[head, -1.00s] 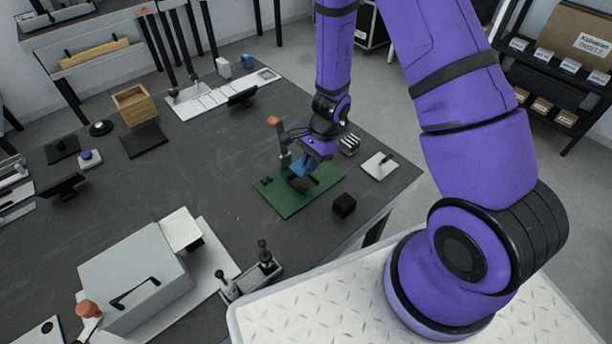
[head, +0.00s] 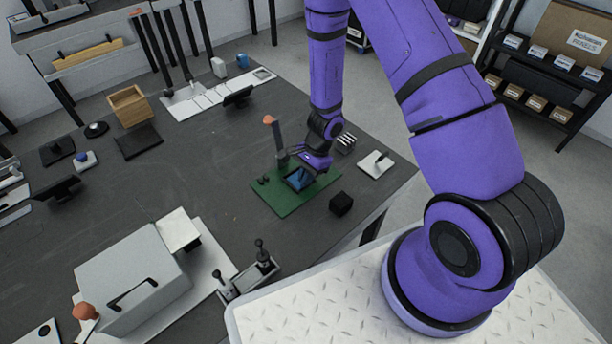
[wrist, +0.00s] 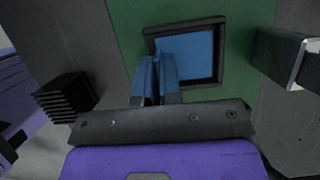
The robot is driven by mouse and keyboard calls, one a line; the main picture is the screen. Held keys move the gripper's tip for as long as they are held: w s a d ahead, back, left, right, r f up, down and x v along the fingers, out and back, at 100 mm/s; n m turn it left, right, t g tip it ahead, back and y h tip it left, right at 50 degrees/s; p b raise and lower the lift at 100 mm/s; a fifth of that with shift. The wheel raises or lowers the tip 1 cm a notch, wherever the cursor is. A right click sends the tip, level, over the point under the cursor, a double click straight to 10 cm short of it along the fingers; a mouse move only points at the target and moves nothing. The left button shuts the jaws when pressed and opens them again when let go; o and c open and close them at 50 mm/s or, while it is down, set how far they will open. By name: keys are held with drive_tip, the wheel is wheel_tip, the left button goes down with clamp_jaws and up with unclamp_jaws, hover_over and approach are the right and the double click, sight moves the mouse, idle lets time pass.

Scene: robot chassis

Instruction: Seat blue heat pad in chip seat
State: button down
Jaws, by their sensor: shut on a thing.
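The blue heat pad (head: 298,179) lies about flat within the dark square frame of the chip seat (wrist: 222,55) on a green board (head: 283,203). In the wrist view the pad (wrist: 199,52) fills most of the frame, with a dark strip showing along its upper and right edges. My gripper (wrist: 158,70) is shut on a raised blue part at the pad's near left side. The fingers hide the seat's near left corner, so I cannot tell whether the pad is fully down there. In the head view my gripper (head: 302,170) is low over the board.

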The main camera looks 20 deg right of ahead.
drive_tip(key=c, duration=1.3)
unclamp_jaws()
drive_tip(key=v, duration=1.3)
drive_tip(key=s+a+r+n+t, duration=0.1)
drive_tip(key=s+r+n, duration=0.25)
drive_tip(key=r, duration=0.75)
drive_tip(key=s+a+r+n+t, duration=0.15)
drive_tip(key=r+n, duration=0.25)
drive_tip(key=r, duration=0.8)
drive_tip(key=s+d+r+n+t+h, duration=0.2)
drive_tip(key=s+r+n, duration=0.1)
drive_tip(key=s+r, duration=0.4)
drive_tip(key=s+d+r+n+t+h, duration=0.2)
drive_tip(key=s+r+n, duration=0.2)
drive_tip(key=s+r, duration=0.3)
drive_tip(key=s, duration=0.3)
drive_tip(key=shift+s+d+r, duration=0.2)
drive_tip(key=shift+s+d, duration=0.05)
drive_tip(key=shift+s, duration=0.05)
